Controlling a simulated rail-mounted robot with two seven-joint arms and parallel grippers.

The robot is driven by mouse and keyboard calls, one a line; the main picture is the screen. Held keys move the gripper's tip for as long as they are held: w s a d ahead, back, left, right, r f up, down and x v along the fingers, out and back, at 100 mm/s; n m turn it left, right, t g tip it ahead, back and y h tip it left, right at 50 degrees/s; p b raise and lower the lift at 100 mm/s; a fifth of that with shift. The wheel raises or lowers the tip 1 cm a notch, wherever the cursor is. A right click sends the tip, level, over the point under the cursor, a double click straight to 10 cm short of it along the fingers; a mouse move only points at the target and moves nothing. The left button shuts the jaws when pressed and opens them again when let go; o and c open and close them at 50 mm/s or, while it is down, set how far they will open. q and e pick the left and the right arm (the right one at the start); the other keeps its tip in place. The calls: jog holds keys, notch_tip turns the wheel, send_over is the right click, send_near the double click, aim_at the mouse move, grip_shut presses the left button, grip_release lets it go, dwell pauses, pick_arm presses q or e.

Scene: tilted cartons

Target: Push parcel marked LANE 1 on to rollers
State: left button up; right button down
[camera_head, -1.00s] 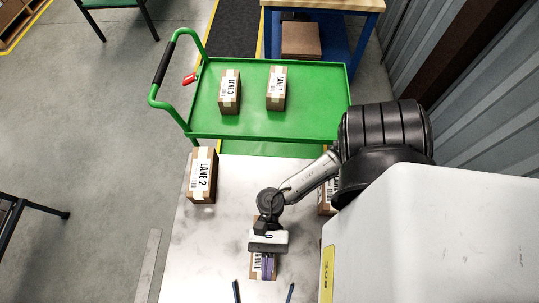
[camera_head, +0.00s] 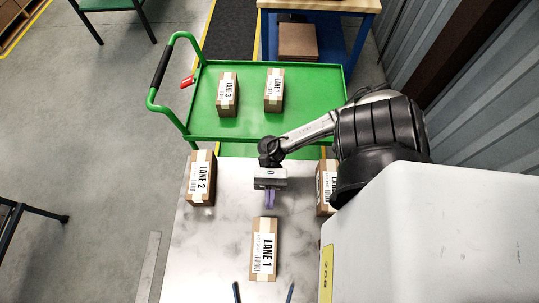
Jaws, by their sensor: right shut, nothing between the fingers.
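The parcel marked LANE 1 (camera_head: 264,248) is a brown carton with a white label. It sits on the pale marbled table (camera_head: 225,235), near the front middle in the head view. My right gripper (camera_head: 270,205) is shut and empty, with its purple fingers pointing toward the near side. It is just beyond the far end of the parcel, with a small gap in the picture; I cannot tell its height. My left gripper is not in view. I see no rollers that I can make out.
The LANE 2 carton (camera_head: 200,178) stands at the table's left edge. Another carton (camera_head: 325,188) at the right is partly hidden by my arm. A green cart (camera_head: 250,122) beyond holds two labelled cartons.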

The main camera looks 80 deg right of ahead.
notch_tip(320, 180, down, 7)
jog(key=shift+a+r+b, duration=0.1)
jog(key=shift+r+b, duration=0.05)
jog(key=shift+b, duration=0.25)
jog(key=shift+a+f, duration=0.1)
jog(key=shift+f, duration=0.1)
jog(key=shift+a, duration=0.45)
